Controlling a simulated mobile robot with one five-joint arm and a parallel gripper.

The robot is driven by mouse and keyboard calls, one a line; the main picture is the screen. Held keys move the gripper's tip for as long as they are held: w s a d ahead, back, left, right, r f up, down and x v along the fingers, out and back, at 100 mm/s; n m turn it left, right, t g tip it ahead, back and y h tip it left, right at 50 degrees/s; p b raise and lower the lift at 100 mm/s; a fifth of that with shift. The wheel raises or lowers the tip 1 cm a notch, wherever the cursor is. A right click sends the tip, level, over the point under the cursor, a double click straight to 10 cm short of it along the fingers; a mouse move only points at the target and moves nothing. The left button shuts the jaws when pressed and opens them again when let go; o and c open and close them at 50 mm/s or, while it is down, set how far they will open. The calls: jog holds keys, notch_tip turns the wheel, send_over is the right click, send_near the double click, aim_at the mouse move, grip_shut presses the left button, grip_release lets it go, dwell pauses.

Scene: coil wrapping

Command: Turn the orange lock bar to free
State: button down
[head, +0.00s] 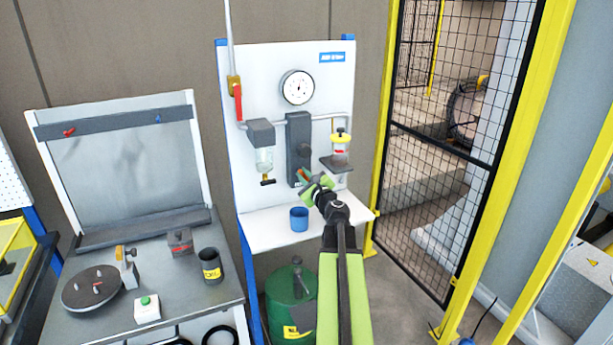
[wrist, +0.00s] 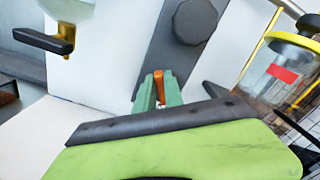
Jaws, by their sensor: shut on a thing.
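The orange lock bar (wrist: 159,84) shows in the wrist view, upright against the lower part of the dark grey upright block (wrist: 170,50). My gripper (wrist: 158,98), with green fingers, is shut on the bar. In the head view my gripper (head: 304,180) is at the foot of the same dark block (head: 298,139) on the white panel. The bar is mostly hidden there by the fingers. A round dark knob (wrist: 195,21) sits on the block above the bar.
A glass bowl (head: 264,160) with a black-handled tap hangs left of the block. A yellow-capped jar (head: 340,146) stands on a bracket to the right. A blue cup (head: 299,218) stands on the white shelf (head: 267,232) below. A yellow-framed mesh fence (head: 440,160) is further right.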

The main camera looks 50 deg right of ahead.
jog(key=n, duration=0.7)
jog(key=f+n+b, duration=0.1)
jog(key=n, duration=0.2)
jog(key=shift+a+f+n, duration=0.1)
jog(key=shift+a+n, duration=0.15)
jog(key=shift+n, duration=0.15)
dwell(0.4)
jog(key=c, duration=1.4)
grip_release()
jog(key=shift+c, duration=0.2)
jog(key=shift+a, duration=0.1)
